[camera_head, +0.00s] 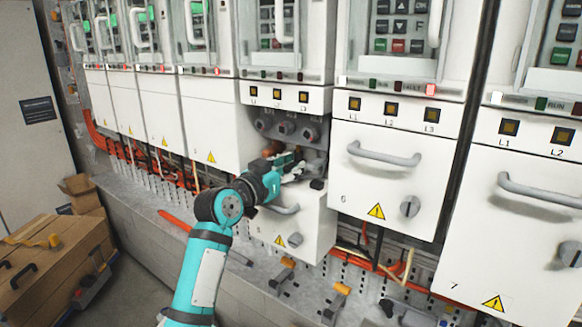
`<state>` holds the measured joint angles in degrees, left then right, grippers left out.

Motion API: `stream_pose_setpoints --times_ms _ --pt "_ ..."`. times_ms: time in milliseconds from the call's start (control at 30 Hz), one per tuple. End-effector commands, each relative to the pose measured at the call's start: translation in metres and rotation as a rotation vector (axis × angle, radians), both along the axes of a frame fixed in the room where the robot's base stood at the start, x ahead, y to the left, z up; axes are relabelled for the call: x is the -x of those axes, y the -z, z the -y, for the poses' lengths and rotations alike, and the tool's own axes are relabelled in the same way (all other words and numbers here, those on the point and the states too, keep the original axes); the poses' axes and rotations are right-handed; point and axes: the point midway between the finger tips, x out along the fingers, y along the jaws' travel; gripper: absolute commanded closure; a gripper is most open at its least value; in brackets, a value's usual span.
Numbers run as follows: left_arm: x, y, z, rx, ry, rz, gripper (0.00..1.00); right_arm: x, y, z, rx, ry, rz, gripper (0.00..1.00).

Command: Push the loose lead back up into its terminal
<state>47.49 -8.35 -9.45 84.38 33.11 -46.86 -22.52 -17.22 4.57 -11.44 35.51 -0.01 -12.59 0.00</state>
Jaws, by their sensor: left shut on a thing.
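Below the L1, L2 and L3 lamps of the drive left of number 6, the lower front is down and the bay is open. Three round dark terminals (286,128) sit in a row at the top of the bay. My left gripper (296,170) is inside the bay, below the terminals. It is shut on what appears to be the loose lead (271,154), whose reddish-brown part shows beside the jaws. The jaws hide most of the lead, so I cannot tell how its end sits to its terminal. My right gripper is not in view.
The lowered front panel (314,222) with its grey handle is close under my left wrist. Drive 6's closed cover (395,185) stands to the right. Orange cables (118,143) run below the row at left. A brown wooden box (50,262) is on the floor at left.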

Motion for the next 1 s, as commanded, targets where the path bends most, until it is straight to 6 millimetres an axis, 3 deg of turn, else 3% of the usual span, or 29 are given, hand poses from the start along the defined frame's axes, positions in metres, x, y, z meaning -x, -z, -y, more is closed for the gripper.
stream_pose_setpoints --times_ms 167,333,600,633,767,1000 --pt "0.0 -0.004 0.0 -0.001 0.0 0.001 1.0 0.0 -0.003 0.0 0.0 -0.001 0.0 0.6" --pt "0.0 -0.026 -0.001 -0.002 -0.001 0.002 1.0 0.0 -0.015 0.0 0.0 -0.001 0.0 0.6" --pt "0.0 -0.025 0.0 0.001 -0.001 0.0 1.0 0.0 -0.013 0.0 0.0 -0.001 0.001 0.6" --pt "0.0 -0.025 0.0 0.001 -0.001 0.0 0.75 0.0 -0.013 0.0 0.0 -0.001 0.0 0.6" --pt "0.0 -0.025 0.0 0.001 0.0 0.0 0.58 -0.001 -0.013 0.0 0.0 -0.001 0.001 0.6" --pt "0.0 -0.025 0.0 0.001 0.0 -0.001 0.56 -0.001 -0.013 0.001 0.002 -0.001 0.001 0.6"
